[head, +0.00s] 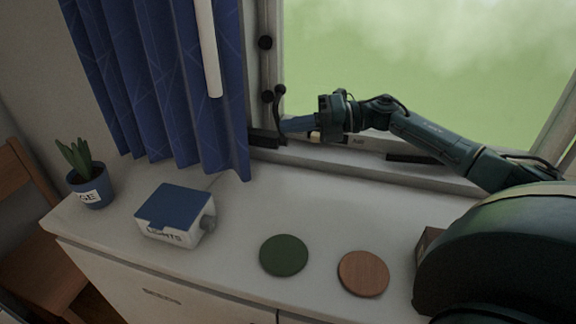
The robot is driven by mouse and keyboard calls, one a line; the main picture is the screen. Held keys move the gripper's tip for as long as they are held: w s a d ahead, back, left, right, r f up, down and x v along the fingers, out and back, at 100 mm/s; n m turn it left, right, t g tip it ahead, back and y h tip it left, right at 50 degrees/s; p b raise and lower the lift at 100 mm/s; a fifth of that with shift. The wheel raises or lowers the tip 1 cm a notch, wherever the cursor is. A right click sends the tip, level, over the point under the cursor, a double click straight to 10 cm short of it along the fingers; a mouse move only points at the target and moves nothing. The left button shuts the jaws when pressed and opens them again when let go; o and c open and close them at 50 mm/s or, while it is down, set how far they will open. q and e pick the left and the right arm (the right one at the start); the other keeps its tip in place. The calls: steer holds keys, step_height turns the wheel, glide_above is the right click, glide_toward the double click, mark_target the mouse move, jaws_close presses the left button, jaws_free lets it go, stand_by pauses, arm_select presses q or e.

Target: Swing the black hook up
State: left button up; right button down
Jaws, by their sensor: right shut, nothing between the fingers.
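The black hook (280,98) is a thin dark bar with a rounded end at the left side of the window frame. Its rounded end points up, beside a round black knob (267,96) on the frame. My right gripper (284,125) comes in from the right, just below the hook, with its fingers shut and empty. The fingertips are at or very near the hook's lower part; I cannot tell whether they touch. The hook's lower end is partly hidden by the gripper. My left gripper is not in view.
A blue curtain (155,80) hangs left of the window, with a pale rod (207,45) before it. On the white counter (225,255) are a potted plant (88,185), a blue-topped box (175,212), a green disc (284,256) and a wooden disc (363,274).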

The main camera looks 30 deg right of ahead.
arm_select(q)
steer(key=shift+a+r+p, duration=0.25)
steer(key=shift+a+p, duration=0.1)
steer(key=shift+p, duration=0.35)
arm_select(e)
steer(key=shift+w+d+r+m+t+y, duration=0.25)
steer(key=shift+w+d+m+y, duration=0.2)
steer(key=shift+m, duration=0.85)
steer(key=shift+w+d+r+m+t+y, duration=0.2)
steer(key=shift+w+d+m+y, duration=0.3)
steer(key=shift+m, duration=0.8)
steer(key=shift+w+d+r+m+t+y, duration=0.15)
steer(key=shift+w+d+m+t+y, duration=0.3)
steer(key=shift+m, duration=0.85)
steer(key=shift+s+d, duration=0.1)
